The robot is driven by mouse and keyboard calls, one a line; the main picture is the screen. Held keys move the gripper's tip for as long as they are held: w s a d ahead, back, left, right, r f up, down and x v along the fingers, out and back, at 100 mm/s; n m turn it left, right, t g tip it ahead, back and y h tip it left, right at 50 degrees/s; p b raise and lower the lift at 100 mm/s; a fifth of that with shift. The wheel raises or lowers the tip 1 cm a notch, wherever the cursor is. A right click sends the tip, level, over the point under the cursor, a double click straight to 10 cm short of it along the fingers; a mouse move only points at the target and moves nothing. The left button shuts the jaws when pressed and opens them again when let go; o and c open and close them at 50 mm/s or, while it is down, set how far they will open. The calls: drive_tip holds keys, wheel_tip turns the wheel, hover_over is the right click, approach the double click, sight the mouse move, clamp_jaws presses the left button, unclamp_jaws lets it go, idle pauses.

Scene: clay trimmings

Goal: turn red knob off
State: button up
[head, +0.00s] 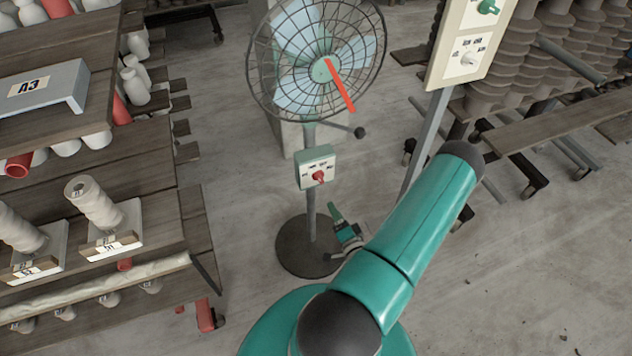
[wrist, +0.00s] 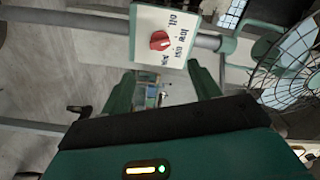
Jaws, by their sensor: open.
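The red knob (head: 318,177) sits on the front of a pale control box (head: 305,160) on the pole of a standing fan (head: 318,70). In the wrist view the red knob (wrist: 160,40) shows on the white plate (wrist: 145,22), with several dark labels along one side. I cannot tell for sure which label it points at. My gripper (wrist: 159,76) is open and empty, its two green fingers apart. The knob lies beyond the fingertips, not between them. In the head view my gripper is low, right of the fan pole and below the box.
A cream panel (head: 465,40) with a green knob (head: 487,6) and a white knob (head: 470,59) stands on a post at the upper right. A wooden shelf (head: 110,165) with spools is at left. Racks of stacked grey pieces (head: 560,50) are at right. Concrete floor lies open at lower right.

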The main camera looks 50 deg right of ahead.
sight(320, 181)
drive_tip(key=x, duration=1.3)
drive_tip(key=shift+w+d, duration=0.25)
drive_tip(key=c, duration=1)
